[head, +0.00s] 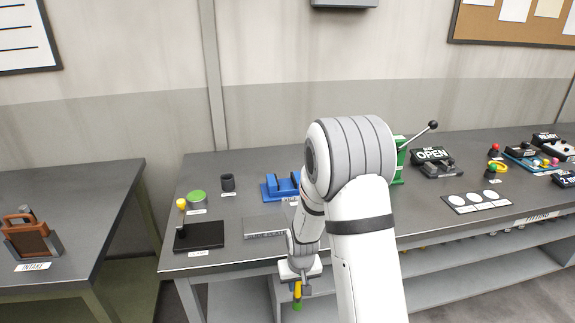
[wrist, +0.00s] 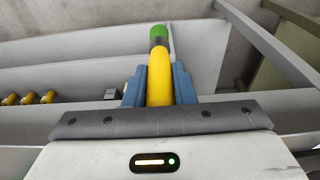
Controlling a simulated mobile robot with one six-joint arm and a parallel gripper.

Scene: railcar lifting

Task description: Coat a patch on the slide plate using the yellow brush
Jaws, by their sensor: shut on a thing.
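My gripper (head: 299,283) is shut on the yellow brush (head: 298,290), which hangs down in front of the workbench's front edge. In the wrist view, the blue jaws of my gripper (wrist: 159,84) clasp the yellow handle of the brush (wrist: 159,75). A dark band and a green end show at the brush's far tip. The grey slide plate (head: 264,228) lies flat on the bench near its front edge, just behind and left of the gripper. My arm stands close to its right side. The brush is apart from the plate.
A green-topped round tin (head: 196,196) and a dark cup (head: 228,183) stand behind the plate. A black tray (head: 199,236) lies left, with a yellow-topped post (head: 182,205). A blue block fixture (head: 279,188) is behind. A lower shelf (head: 450,257) runs beneath the bench.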

